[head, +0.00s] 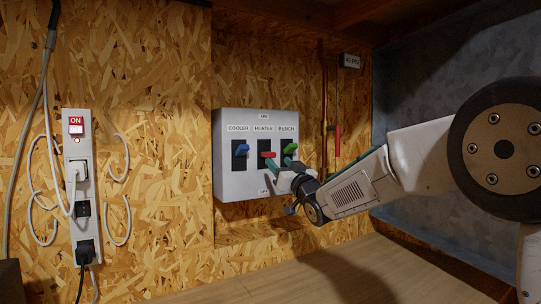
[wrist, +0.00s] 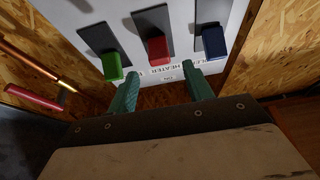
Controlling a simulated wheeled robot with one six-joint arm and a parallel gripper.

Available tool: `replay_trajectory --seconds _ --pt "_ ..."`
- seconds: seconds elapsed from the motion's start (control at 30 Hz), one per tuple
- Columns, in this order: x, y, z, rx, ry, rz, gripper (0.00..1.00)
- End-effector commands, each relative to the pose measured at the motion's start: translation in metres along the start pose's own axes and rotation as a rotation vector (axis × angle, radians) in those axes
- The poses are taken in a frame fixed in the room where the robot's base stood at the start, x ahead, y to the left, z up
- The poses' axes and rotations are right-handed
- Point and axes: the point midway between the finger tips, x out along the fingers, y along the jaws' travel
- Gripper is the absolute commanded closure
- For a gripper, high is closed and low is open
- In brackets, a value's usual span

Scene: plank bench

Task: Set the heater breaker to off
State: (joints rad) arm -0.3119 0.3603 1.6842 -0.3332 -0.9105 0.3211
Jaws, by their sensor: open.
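The breaker box (head: 228,184) is a pale grey panel on the chipboard wall, with levers under the labels COOLER, HEATER and BENCH. The heater lever is red (head: 267,154) and is the middle one. In the wrist view the red lever (wrist: 157,50) stands near the label end of its dark slot. My gripper (head: 282,164) is in front of the box's right part, its teal fingers partly covering the lower slots. In the wrist view the open gripper (wrist: 160,82) has the red lever ahead, between the lines of its fingers; no contact shows.
The blue cooler lever (head: 241,149) and green bench lever (head: 290,148) flank the red one closely. A copper pipe with a red handle (head: 337,140) is right of the box. A power strip (head: 82,190) with cables hangs at left. A wooden bench top (head: 300,280) lies below.

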Motion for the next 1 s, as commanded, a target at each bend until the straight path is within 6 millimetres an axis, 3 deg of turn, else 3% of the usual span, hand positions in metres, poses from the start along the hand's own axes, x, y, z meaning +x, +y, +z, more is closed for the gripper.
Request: replay_trajectory --seconds 0.4,0.8,0.97,1.0 --pt "0.061 0.001 0.000 -0.002 0.000 0.001 0.49" --pt "0.071 0.000 0.000 -0.001 -0.002 0.001 0.49" --pt "0.071 0.000 0.000 -0.001 -0.002 0.001 0.91" --pt "0.071 0.000 0.000 -0.001 -0.002 0.001 0.94"
